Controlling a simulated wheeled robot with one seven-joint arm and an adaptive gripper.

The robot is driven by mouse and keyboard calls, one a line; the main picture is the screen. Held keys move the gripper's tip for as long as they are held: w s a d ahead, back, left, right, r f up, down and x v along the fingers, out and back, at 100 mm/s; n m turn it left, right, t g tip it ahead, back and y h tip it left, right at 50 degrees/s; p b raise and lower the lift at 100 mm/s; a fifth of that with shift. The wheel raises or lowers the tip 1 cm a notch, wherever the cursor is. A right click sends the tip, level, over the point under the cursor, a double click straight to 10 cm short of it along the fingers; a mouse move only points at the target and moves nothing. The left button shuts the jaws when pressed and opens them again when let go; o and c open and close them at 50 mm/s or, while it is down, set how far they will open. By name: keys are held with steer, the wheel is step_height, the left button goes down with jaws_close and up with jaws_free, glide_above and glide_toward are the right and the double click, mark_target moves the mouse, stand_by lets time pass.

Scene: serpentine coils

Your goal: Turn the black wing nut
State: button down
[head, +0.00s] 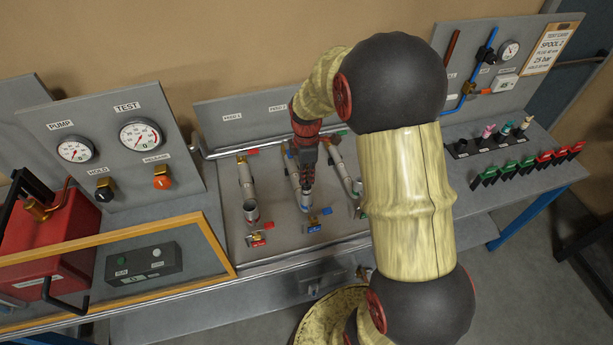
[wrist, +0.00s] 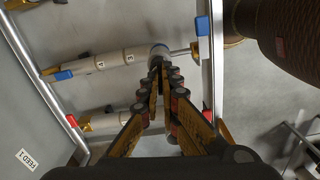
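I cannot make out the black wing nut for sure in either view; my fingers and arm may hide it. My gripper (head: 306,172) points down over the middle pipe coil (head: 293,168) on the grey bench panel. Only a narrow, dark gap shows between the fingers. Whether they touch or hold something there is not clear.
A left coil (head: 246,182) and a right coil (head: 344,165) flank the middle one. Red and blue valve handles (head: 314,228) line the front. A gauge panel (head: 110,140) with black and orange knobs stands left. Clamps (head: 525,165) and small plugs stand in rows at right.

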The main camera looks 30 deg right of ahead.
steer(key=shift+s+f, duration=0.3)
steer(key=shift+f, duration=0.1)
steer(key=c, duration=2.1)
jaws_free()
steer(key=shift+o, duration=0.3)
steer(key=shift+w+r, duration=0.15)
steer(key=shift+w, duration=0.05)
steer(key=shift+w+r, duration=0.1)
steer(key=shift+r, duration=0.45)
step_height(320, 180, up, 11)
